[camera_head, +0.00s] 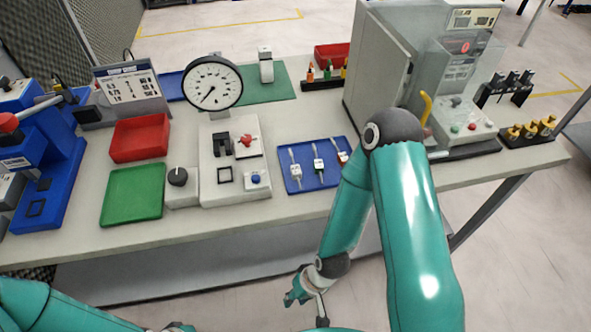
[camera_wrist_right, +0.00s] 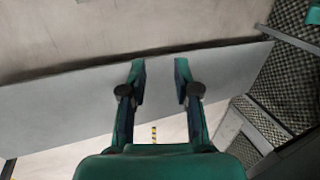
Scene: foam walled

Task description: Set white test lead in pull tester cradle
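The pull tester (camera_head: 208,178) is a light-coloured base on the table with a round dial gauge (camera_head: 212,82) behind it. On it are a black cradle-like fixture (camera_head: 222,145), a red clamp part (camera_head: 246,141) and a blue knob. To its right, a blue tray (camera_head: 325,181) holds three short test leads. The left lead (camera_head: 296,171) looks whitest; the middle one has a dark end and the right one a brownish part. My right gripper (camera_head: 303,291) hangs low in front of the table, below its edge, open and empty in the wrist view (camera_wrist_right: 160,80). My left gripper is out of view.
A green tray (camera_head: 133,194) and red bin (camera_head: 139,138) lie left of the tester. A blue machine (camera_head: 50,165) stands at the far left, a grey cabinet machine (camera_head: 385,70) at the right. My right arm passes in front of the table's right part.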

